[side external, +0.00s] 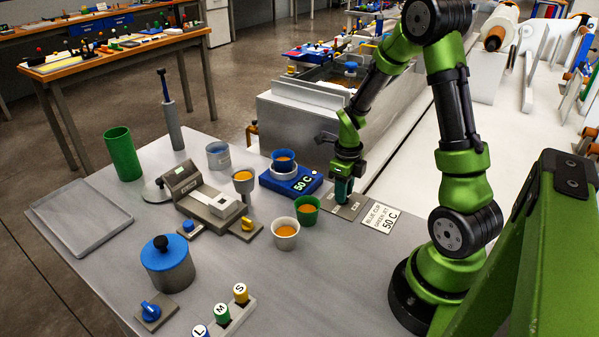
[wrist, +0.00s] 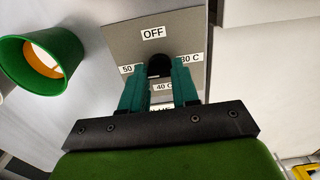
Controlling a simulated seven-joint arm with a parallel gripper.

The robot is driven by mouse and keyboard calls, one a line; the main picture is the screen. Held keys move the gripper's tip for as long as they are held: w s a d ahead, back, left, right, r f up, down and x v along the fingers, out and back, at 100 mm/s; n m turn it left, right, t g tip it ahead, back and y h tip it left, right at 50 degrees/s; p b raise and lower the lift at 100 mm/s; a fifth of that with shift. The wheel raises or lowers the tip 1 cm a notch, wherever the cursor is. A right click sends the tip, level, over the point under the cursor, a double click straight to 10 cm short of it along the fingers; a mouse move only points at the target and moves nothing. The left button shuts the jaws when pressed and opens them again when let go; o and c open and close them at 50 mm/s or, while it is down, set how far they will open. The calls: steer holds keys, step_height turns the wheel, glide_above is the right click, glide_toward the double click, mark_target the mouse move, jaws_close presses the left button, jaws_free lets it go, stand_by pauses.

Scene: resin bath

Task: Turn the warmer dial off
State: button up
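The warmer dial has a black knob (wrist: 160,65) on a grey plate (wrist: 118,32) in the wrist view. The plate reads OFF at the top, 50 at the left, 30 C at the right and 40 C at the bottom. The knob's pointer is hidden. My gripper (wrist: 160,76) has its teal fingers on both sides of the knob, seemingly touching it. In the side view my gripper (side external: 343,192) points down over the dial plate (side external: 353,208). The blue warmer (side external: 290,181) shows 50 C and bears a blue cup (side external: 284,159) with orange contents.
A green cup (side external: 307,210) stands just left of the dial plate; it also shows in the wrist view (wrist: 68,48). A white cup (side external: 285,233) stands nearby. A card (side external: 380,217) reading BLUE CUP, 50 C lies right of the plate. A grey bath (side external: 300,120) stands behind.

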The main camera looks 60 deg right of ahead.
jaws_close()
steer(key=shift+n, duration=0.3)
